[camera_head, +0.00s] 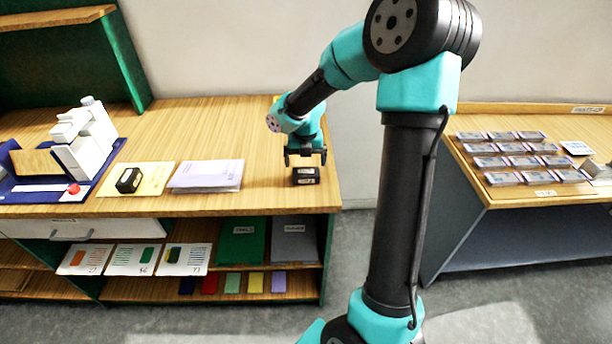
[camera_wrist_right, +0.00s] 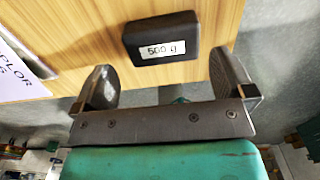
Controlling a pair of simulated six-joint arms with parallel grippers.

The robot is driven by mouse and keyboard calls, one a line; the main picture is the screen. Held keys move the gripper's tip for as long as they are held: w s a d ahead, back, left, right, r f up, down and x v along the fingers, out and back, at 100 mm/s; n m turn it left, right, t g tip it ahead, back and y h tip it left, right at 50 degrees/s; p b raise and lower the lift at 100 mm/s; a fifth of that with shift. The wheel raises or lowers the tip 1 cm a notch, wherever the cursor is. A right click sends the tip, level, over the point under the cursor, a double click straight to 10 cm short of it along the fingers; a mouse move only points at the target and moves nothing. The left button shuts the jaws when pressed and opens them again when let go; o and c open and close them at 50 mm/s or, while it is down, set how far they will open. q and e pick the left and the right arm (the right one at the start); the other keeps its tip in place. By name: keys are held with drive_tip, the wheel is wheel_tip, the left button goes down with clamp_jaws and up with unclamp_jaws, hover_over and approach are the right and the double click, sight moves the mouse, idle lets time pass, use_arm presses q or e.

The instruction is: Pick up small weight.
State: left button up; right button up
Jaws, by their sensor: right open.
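A black block-shaped weight (camera_head: 306,176) lies on the wooden table near its right front corner. In the right wrist view this weight (camera_wrist_right: 162,38) carries a white label reading "500 g". My right gripper (camera_head: 305,158) points down just above and behind it, open and empty. In the wrist view the two fingers (camera_wrist_right: 164,80) are spread wider than the weight, which is apart from them. Another black weight (camera_head: 129,180) sits on a yellow pad (camera_head: 155,172) further left; its label is unreadable. My left gripper is not in view.
A lilac paper stack (camera_head: 207,175) lies left of the 500 g weight. A white machine (camera_head: 88,140) stands at the far left. A separate table (camera_head: 478,165) on the right holds several small packs. Bare wood surrounds the 500 g weight.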

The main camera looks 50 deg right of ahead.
sight(306, 171)
drive_tip(key=shift+s+f, duration=0.15)
drive_tip(key=shift+f, duration=2.45)
drive_tip(key=shift+c, duration=0.4)
drive_tip(key=c, duration=0.9)
drive_tip(key=shift+r, duration=0.2)
drive_tip(key=shift+r, duration=0.95)
drive_tip(key=shift+s+a+r, duration=0.1)
drive_tip(key=shift+a+r, duration=0.05)
drive_tip(key=shift+r, duration=0.6)
drive_tip(key=s+a, duration=0.3)
drive_tip(key=a, duration=0.1)
drive_tip(key=s+a+r, duration=0.1)
drive_tip(key=s+a, duration=0.2)
drive_tip(key=s, duration=0.1)
drive_tip(key=s+a, duration=0.3)
drive_tip(key=a, duration=0.1)
drive_tip(key=shift+s+a+r, duration=0.15)
drive_tip(key=shift+s+a, duration=0.05)
drive_tip(key=shift+a, duration=0.15)
